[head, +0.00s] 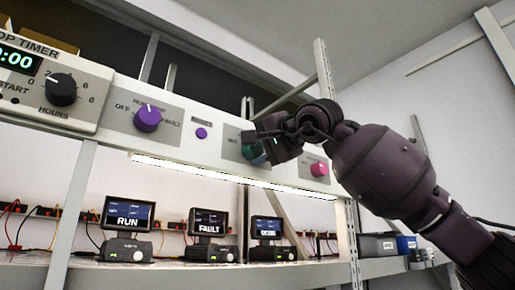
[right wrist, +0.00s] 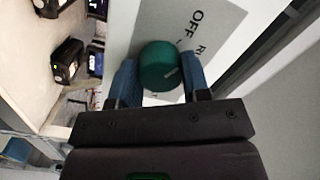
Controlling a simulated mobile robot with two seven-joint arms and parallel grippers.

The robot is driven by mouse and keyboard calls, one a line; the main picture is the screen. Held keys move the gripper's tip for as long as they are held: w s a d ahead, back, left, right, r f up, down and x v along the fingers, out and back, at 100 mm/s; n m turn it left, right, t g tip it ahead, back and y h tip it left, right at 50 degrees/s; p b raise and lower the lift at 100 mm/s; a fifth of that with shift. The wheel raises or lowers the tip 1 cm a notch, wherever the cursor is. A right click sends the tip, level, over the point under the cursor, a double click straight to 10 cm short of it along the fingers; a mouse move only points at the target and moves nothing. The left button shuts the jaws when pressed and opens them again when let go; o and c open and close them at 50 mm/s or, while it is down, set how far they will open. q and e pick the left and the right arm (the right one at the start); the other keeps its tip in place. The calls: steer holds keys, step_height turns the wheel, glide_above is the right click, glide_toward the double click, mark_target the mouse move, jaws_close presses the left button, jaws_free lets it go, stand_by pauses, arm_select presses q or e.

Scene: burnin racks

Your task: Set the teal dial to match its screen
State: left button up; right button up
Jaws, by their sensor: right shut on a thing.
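The teal dial (head: 256,157) sits on the white panel, partly hidden behind my right gripper (head: 262,143). In the right wrist view the round teal dial (right wrist: 160,64) is between the two blue fingers of my right gripper (right wrist: 160,78), which is shut on it. A short pale mark shows on the dial's lower right. The label beside it shows OFF, and another word starting with R is cut off. Below the panel, screens read RUN (head: 128,214) and FAULT (head: 208,222). The text of the third screen (head: 267,228), nearest below the teal dial, is too small to read. My left gripper is not in view.
A purple dial (head: 148,118) with OFF and FAULT labels, a small purple button (head: 201,133) and a pink dial (head: 319,168) share the panel. A black timer knob (head: 61,89) is at far left. A lit strip (head: 230,177) runs under the panel.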

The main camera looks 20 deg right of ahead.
steer(key=m+b, duration=0.1)
steer(key=m, duration=0.5)
steer(key=shift+f+b, duration=0.2)
steer(key=shift+b, duration=0.15)
steer(key=m, duration=0.3)
steer(key=shift+m+t+b, duration=0.35)
steer(key=shift+m+t, duration=0.05)
steer(key=shift+m, duration=1.1)
steer(key=shift+r, duration=0.1)
steer(key=o, duration=0.9)
steer(key=shift+o, duration=0.2)
